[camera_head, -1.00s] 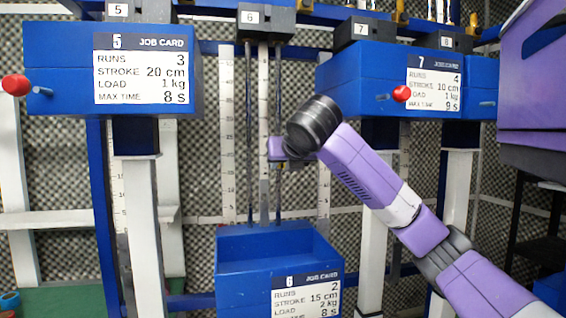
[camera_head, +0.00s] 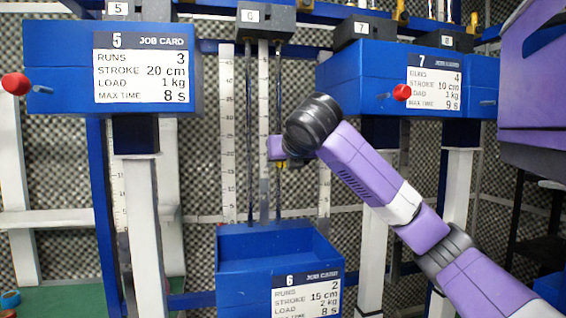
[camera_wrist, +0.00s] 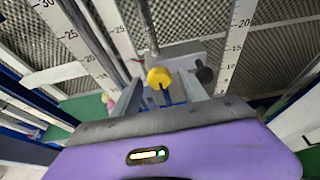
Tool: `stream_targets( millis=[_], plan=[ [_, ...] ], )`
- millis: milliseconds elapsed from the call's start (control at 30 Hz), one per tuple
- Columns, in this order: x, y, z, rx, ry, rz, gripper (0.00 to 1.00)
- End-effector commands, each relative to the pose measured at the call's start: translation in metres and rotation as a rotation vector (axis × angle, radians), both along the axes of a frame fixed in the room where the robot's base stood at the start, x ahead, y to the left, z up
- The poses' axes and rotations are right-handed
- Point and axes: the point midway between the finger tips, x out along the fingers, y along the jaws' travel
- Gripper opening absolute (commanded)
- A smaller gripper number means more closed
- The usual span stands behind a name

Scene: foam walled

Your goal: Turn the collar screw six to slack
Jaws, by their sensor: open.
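A yellow round knob (camera_wrist: 158,77) with a dark mark on its face shows in the wrist view; it appears to be the collar screw. It sits on a pale grey block (camera_wrist: 180,54) beside a vertical rod. My gripper (camera_wrist: 162,88) is open, one finger to each side of the knob in the picture; I cannot tell whether they touch it. In the head view my gripper (camera_head: 278,148) is at station six's rods, above the blue bin (camera_head: 232,268) with job card 6. There the knob is mostly hidden behind my wrist.
A dark round knob (camera_wrist: 205,74) is right of the yellow one. Ruler strips (camera_head: 228,130) stand beside the rods. Blue box five (camera_head: 60,60) with a red knob (camera_head: 16,84) is left; blue box seven (camera_head: 360,75) is right, close to my arm.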

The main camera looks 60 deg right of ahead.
Motion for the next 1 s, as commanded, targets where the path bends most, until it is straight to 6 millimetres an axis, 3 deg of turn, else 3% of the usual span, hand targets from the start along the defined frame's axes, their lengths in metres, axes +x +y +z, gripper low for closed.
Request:
stream_targets(
  millis=[500, 1000],
  plan=[
    [-0.041, 0.049, 0.026, -0.003, -0.001, 0.001, 0.51],
    [-0.045, 0.053, 0.029, -0.001, -0.001, 0.0, 0.51]
  ],
)
